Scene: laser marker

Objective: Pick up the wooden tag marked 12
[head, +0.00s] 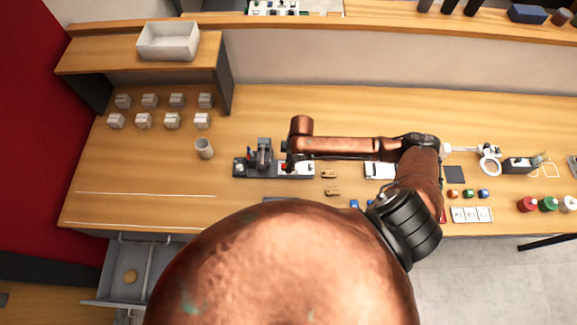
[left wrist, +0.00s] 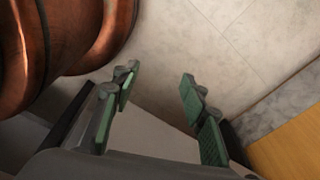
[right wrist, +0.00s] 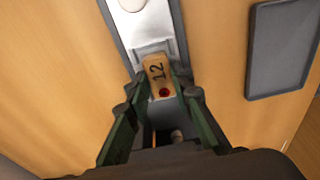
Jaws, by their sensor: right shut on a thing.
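The wooden tag marked 12 (right wrist: 158,72) shows in the right wrist view, with a red dot near its lower end. It lies at the end of a silver plate on a dark base. My right gripper (right wrist: 163,90) is shut on it, one finger at each side. In the head view the right gripper is mostly hidden by my arm, over the laser marker (head: 264,153). Two other wooden tags (head: 329,174) (head: 333,191) lie on the table right of the marker. My left gripper (left wrist: 158,95) is open and empty, above the pale floor.
A dark-rimmed grey pad (right wrist: 283,45) lies right of the marker in the right wrist view. A grey cup (head: 204,149) and several small grey blocks (head: 149,101) stand at the left. An open drawer (head: 130,278) juts out at the lower left. Small coloured items crowd the right side.

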